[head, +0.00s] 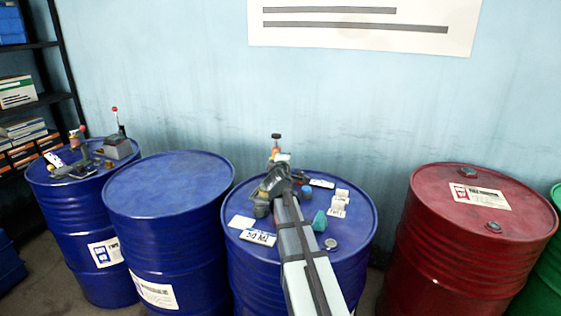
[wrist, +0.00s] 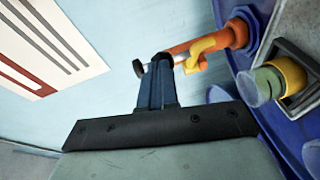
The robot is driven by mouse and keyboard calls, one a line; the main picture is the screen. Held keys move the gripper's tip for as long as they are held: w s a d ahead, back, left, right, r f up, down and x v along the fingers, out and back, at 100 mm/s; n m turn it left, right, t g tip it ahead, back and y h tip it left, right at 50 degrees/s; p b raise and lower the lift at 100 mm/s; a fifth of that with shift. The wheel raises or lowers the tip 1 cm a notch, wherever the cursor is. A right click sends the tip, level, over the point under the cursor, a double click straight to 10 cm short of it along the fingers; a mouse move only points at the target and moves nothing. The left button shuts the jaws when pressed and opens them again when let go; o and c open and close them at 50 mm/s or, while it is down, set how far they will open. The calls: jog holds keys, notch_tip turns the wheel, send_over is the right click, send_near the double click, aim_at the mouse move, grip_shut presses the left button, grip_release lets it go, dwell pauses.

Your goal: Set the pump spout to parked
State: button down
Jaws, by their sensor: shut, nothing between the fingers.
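The pump stands upright on top of the middle blue drum. In the head view its orange body (head: 274,151) shows just beyond my gripper, with a dark knob at the top. In the wrist view the orange body (wrist: 228,38) lies sideways, with a short yellow spout (wrist: 200,52) branching off, and a pale rod ending in a black knob (wrist: 138,68). My gripper (wrist: 162,62) is shut and empty. Its fingertips overlap the rod in the picture, close to the spout; I cannot tell if they touch. In the head view my gripper (head: 276,176) hides the pump's lower part.
The middle drum (head: 245,275) also carries a teal piece (head: 320,221), white blocks (head: 339,203), a label card (head: 258,238) and a small round cap (head: 330,244). A green cylinder with a yellow ring (wrist: 268,82) is near the pump. A red drum (head: 455,255) stands at right.

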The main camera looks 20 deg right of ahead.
dwell(0.7)
jog(key=d+v, duration=0.1)
jog(key=v, duration=1.2)
jog(key=shift+s, duration=0.4)
jog(key=shift+w+r, duration=0.1)
